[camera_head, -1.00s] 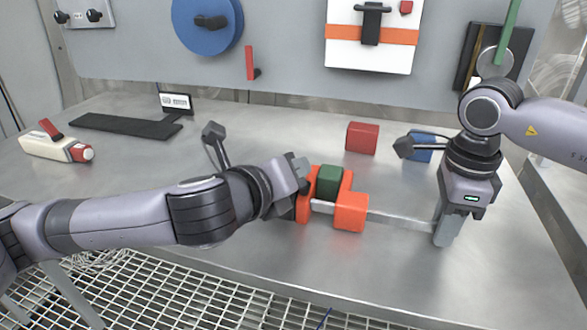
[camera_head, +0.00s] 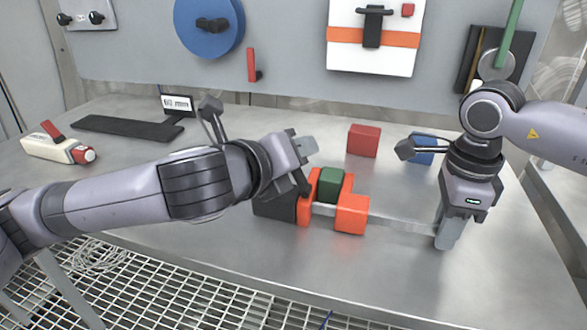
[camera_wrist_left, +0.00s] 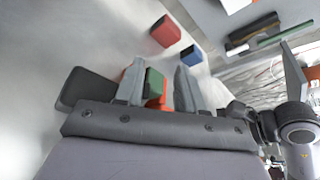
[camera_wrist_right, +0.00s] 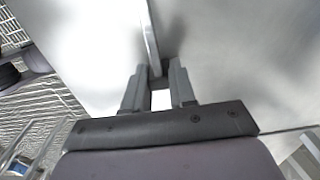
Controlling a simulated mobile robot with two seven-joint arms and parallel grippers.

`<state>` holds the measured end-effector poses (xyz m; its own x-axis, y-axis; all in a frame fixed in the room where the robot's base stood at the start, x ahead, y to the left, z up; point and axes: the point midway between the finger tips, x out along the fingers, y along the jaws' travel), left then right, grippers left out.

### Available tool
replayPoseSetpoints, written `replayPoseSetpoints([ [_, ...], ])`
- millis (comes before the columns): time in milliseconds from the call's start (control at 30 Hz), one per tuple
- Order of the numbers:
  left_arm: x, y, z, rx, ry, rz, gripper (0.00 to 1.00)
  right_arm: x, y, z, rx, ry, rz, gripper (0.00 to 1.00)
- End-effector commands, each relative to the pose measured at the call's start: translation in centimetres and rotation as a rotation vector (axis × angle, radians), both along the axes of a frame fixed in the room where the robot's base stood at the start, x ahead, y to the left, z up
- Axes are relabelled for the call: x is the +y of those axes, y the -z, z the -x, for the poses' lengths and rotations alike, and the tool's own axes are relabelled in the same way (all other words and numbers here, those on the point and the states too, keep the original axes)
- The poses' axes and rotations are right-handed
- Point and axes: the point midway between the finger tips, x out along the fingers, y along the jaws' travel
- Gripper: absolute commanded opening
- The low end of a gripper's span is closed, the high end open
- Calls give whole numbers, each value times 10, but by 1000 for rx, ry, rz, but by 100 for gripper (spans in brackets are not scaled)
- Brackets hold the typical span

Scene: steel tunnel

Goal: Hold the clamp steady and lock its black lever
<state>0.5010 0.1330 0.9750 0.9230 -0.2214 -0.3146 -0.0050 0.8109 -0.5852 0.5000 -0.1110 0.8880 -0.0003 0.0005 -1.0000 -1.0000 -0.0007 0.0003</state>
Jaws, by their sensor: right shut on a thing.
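The clamp lies on the steel table, with orange jaws (camera_head: 351,214) around a green block (camera_head: 330,186) and a thin steel bar (camera_head: 402,223) running right. A black part (camera_head: 275,205), seemingly the lever, sits at its left end, partly hidden by my left arm; it also shows in the left wrist view (camera_wrist_left: 88,88). My left gripper (camera_head: 303,164) is open and empty, above the left orange jaw. In its wrist view the green block shows beyond and between the fingers. My right gripper (camera_head: 448,226) points down, shut on the bar's right end (camera_wrist_right: 152,40).
A red block (camera_head: 363,140) and a blue block (camera_head: 422,148) stand behind the clamp. A small display (camera_head: 177,104), a black flat piece (camera_head: 125,127) and a cream tool with a red lever (camera_head: 55,148) are at left. The front right table is clear.

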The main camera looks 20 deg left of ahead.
Motion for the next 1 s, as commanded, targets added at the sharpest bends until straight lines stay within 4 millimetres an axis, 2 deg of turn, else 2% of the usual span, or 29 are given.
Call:
replayPoseSetpoints([
  [33, -1, -16, 0, -12, 3, 4, 36, 0, 0, 0, 0, 0, 0, 0],
  [100, -1, -29, 0, -11, 3, 3, 36, 0, 0, 0, 0, 0, 0, 0],
  [300, -1, -55, 0, -7, 2, 2, 36, 0, 0, 0, 0, 0, -1, 0],
  [467, -1, -62, 0, -4, 2, 2, 36, 0, 0, 0, -1, 0, -1, 0],
  [800, -1, -62, 0, -3, 2, 2, 36, 0, 0, 0, -1, 0, -1, 0],
  [833, -1, -62, 0, -3, 2, 2, 36, 0, 0, 0, -1, 0, -1, 35],
  [900, -1, -62, 0, -3, 2, 2, 36, 0, 0, 0, -1, 0, -1, 55],
  [1000, -1, -62, 0, -3, 2, 2, 36, 0, 0, 0, 0, 0, 0, 55],
])
